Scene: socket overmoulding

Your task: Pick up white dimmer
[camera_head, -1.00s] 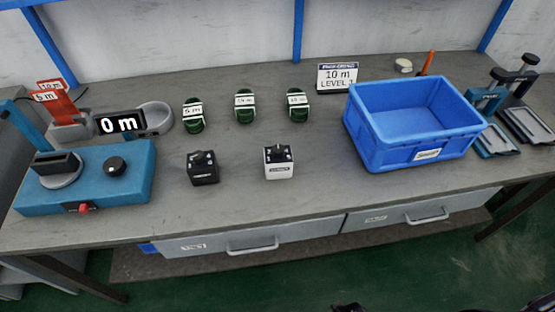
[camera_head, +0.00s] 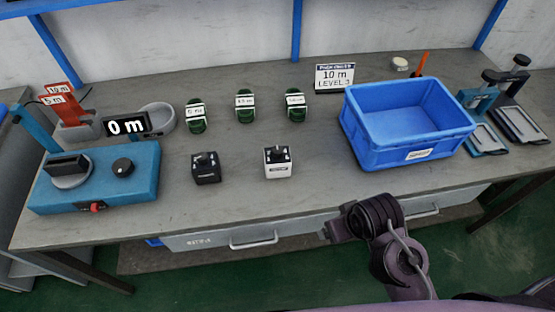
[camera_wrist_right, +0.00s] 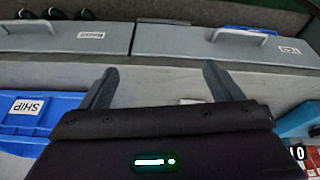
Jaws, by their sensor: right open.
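The white dimmer (camera_head: 278,161) is a small white block with a dark top, standing on the grey workbench (camera_head: 235,195) near its front middle. A black dimmer of the same shape (camera_head: 206,168) stands to its left. My right gripper (camera_head: 333,231) is at the bench's front edge, to the right of and nearer than the white dimmer, apart from it. In the right wrist view its two fingers (camera_wrist_right: 160,88) are spread, with no object held. A small pale patch behind the hand there is too hidden to name. My left gripper is not in view.
A blue crate (camera_head: 372,157) stands to the right. A blue machine with a black knob (camera_head: 90,180) is at the left. Several green coils (camera_head: 245,106) and a "10 m LEVEL 3" sign (camera_head: 334,78) stand behind. Drawers (camera_head: 205,240) are under the front edge.

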